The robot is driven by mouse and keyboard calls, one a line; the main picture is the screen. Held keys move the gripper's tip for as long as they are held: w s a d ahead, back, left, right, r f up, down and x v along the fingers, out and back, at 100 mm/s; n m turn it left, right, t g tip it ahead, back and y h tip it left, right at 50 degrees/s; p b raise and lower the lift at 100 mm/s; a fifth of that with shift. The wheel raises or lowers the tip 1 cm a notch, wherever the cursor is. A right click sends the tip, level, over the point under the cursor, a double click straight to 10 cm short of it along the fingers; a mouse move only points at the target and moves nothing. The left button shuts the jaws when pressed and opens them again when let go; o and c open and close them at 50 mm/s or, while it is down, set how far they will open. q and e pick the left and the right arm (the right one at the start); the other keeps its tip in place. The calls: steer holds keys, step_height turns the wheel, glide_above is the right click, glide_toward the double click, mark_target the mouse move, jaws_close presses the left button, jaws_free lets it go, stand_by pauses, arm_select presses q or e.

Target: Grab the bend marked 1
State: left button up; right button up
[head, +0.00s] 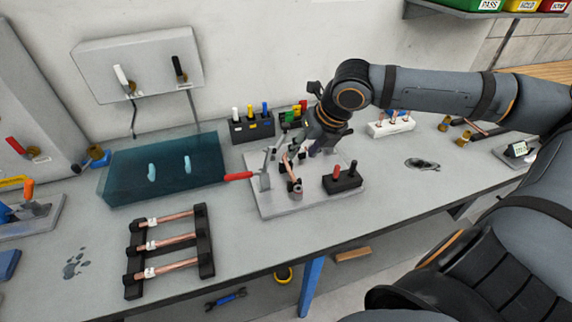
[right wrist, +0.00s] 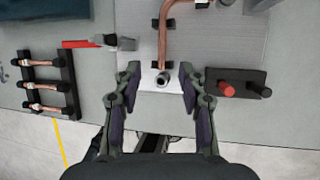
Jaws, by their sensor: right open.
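A bent copper tube (head: 289,163) sits on the fixture plate; in the right wrist view the tube (right wrist: 163,45) runs down toward a grey round fitting (right wrist: 163,80). I cannot read a number on it. My right gripper (right wrist: 160,76) is open, one finger on each side of the fitting in that view; contact cannot be told. In the head view my right gripper (head: 303,145) is above the plate, partly covering the tube. A black rack (head: 205,240) holds three straight copper tubes with white tags, too small to read. A white block (head: 391,128) holds small copper pieces. My left gripper is not in view.
The light grey plate (head: 265,205) has a red-handled clamp (head: 240,176) at its left. A black block with red and black pegs (head: 343,180) stands at its right, close to my right gripper. A blue translucent box (head: 165,172) is farther left. The right front table is mostly clear.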

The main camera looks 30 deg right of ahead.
glide_above(291, 170)
steer(key=s, duration=0.3)
steer(key=shift+f, duration=2.35)
steer(key=x, duration=0.1)
steer(key=b+x, duration=0.1)
steer(key=x, duration=0.1)
steer(key=b+x, duration=0.1)
steer(key=x, duration=0.1)
steer(key=shift+w+d, duration=0.1)
steer(key=shift+d, duration=0.2)
steer(key=shift+w+a+f+b, duration=0.1)
steer(key=shift+w+f+b, duration=0.1)
steer(key=shift+b, duration=0.1)
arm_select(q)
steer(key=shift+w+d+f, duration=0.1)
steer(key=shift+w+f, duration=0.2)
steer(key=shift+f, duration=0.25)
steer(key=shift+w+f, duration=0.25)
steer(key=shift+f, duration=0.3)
arm_select(e)
steer(key=shift+s+r, duration=0.1)
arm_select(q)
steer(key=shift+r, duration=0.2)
arm_select(e)
steer(key=shift+f, duration=0.25)
jaws_close()
